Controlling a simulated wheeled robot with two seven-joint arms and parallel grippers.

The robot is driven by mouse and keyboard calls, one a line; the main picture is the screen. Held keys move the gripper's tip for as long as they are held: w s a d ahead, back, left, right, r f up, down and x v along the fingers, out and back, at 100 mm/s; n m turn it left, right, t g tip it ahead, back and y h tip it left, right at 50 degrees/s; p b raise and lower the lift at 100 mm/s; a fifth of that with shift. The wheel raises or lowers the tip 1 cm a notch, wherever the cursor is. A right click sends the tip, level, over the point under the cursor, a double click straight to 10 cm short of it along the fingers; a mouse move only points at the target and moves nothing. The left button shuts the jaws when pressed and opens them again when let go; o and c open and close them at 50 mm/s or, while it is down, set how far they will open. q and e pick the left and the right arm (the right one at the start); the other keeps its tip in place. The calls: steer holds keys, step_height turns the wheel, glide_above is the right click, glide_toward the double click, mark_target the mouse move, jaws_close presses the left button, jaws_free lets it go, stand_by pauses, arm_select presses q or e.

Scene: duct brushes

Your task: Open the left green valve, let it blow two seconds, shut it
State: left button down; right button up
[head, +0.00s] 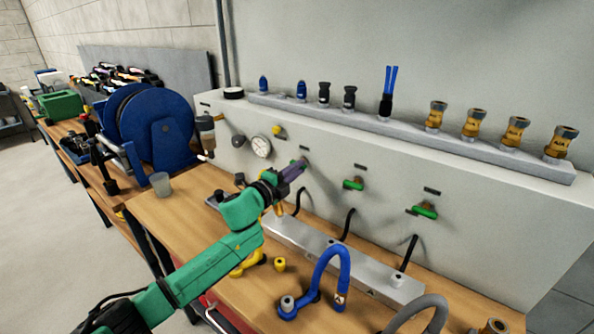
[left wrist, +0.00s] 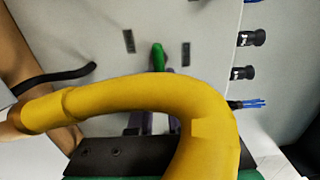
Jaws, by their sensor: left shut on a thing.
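My left gripper (head: 291,171) reaches the front of the pale panel at the leftmost valve place. Its purple fingers are shut on the left green valve (left wrist: 158,55), whose green handle end shows past the fingers in the left wrist view. In the head view the gripper hides most of that valve. I cannot tell how far the handle is turned. A yellow hose (left wrist: 140,92) arches close to the left wrist camera and covers most of the fingers. The middle green valve (head: 353,183) and right green valve (head: 425,211) are untouched. My right gripper is not in view.
A gauge (head: 261,146) sits left of the gripper. Black hose stubs rise from a metal rail (head: 345,266). A blue hose (head: 330,265) and a grey hose (head: 420,312) stand on the bench. Brass fittings (head: 474,122) line the ledge. A blue reel (head: 150,125) stands left.

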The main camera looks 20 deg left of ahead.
arm_select(q)
steer(key=shift+f, duration=0.25)
steer(key=c, duration=1)
jaws_free()
steer(key=shift+c, duration=0.2)
steer(key=shift+o, duration=0.9)
steer(key=shift+s+r, duration=0.1)
steer(key=shift+r, duration=0.05)
steer(key=b+v, duration=0.4)
steer(key=v, duration=1)
steer(key=shift+s, duration=0.25)
